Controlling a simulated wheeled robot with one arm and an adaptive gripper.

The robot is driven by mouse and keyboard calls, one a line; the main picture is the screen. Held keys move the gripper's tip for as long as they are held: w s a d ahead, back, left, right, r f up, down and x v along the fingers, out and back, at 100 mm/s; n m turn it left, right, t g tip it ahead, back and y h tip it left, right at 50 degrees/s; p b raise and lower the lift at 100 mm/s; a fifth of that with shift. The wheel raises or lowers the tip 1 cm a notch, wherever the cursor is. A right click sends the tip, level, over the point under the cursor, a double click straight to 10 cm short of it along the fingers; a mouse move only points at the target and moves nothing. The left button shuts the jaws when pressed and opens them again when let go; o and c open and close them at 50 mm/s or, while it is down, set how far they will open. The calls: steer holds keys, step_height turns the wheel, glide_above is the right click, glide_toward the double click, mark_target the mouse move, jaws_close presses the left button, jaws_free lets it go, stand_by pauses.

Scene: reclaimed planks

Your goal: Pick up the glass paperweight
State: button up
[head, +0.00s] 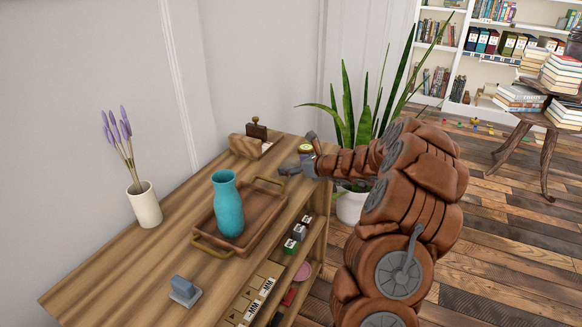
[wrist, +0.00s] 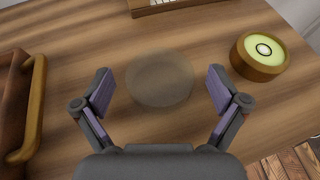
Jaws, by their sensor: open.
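The glass paperweight (wrist: 160,78) shows in the wrist view as a faint, see-through round shape on the wooden top. It lies between and slightly beyond the fingertips of my open gripper (wrist: 160,92), with a gap on both sides. No finger appears to touch it. In the head view my gripper (head: 296,165) is low over the far right part of the wooden cabinet top (head: 150,250). I cannot make out the paperweight in that view.
A round wooden holder with a pale green centre (wrist: 259,56) stands close to the right finger. A wooden tray (head: 262,222) with a teal vase (head: 228,205) lies to the left. A potted plant (head: 352,205) stands beyond the cabinet's end.

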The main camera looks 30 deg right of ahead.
steer(key=shift+c, duration=0.3)
steer(key=c, duration=1.4)
steer(key=shift+o, duration=0.2)
